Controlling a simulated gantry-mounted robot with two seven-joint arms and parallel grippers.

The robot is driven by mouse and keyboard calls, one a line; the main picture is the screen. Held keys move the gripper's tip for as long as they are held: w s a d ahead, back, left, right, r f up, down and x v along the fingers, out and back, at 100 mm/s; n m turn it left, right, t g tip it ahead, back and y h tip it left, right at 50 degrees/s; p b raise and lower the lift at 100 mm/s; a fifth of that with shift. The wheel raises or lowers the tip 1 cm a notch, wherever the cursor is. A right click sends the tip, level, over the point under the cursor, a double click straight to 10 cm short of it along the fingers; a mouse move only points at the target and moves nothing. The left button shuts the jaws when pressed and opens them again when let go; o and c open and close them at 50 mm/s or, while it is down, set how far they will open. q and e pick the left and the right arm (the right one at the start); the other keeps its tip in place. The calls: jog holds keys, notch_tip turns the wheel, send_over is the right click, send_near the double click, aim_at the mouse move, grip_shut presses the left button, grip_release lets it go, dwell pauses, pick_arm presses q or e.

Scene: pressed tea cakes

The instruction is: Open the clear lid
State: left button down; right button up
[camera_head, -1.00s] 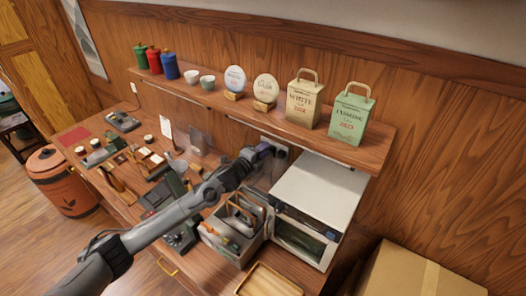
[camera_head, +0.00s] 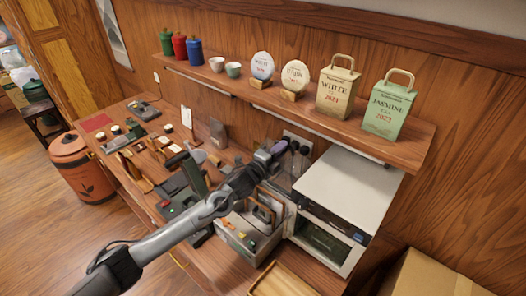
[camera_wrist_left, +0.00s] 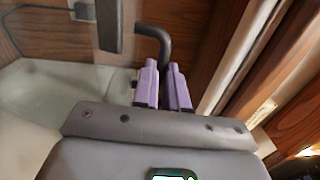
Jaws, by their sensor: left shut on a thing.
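My left gripper (camera_head: 278,149) has purple fingertips and is held above the back of a grey open-topped box, close to the wall outlet. A faint see-through panel, apparently the clear lid (camera_head: 281,181), stands raised at the box's back, partly hidden by my arm. In the left wrist view the purple fingers (camera_wrist_left: 163,88) are close together, and a pale see-through surface (camera_wrist_left: 55,95) spreads to their left. My right gripper is not in view.
The grey box (camera_head: 236,242) holds several small items. A white oven-like appliance (camera_head: 350,190) stands close on its right. The shelf (camera_head: 300,102) with tins and cups runs above. A wooden tray (camera_head: 282,281) lies in front. Dark plugs sit in the outlet (camera_head: 296,142).

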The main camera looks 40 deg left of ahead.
pick_arm(q)
jog(key=shift+s, duration=0.2)
jog(key=c, duration=1.4)
grip_release()
jog(key=shift+c, duration=0.2)
jog(key=s+a+b, duration=0.1)
jog(key=s, duration=0.9)
jog(key=shift+s+f, duration=0.35)
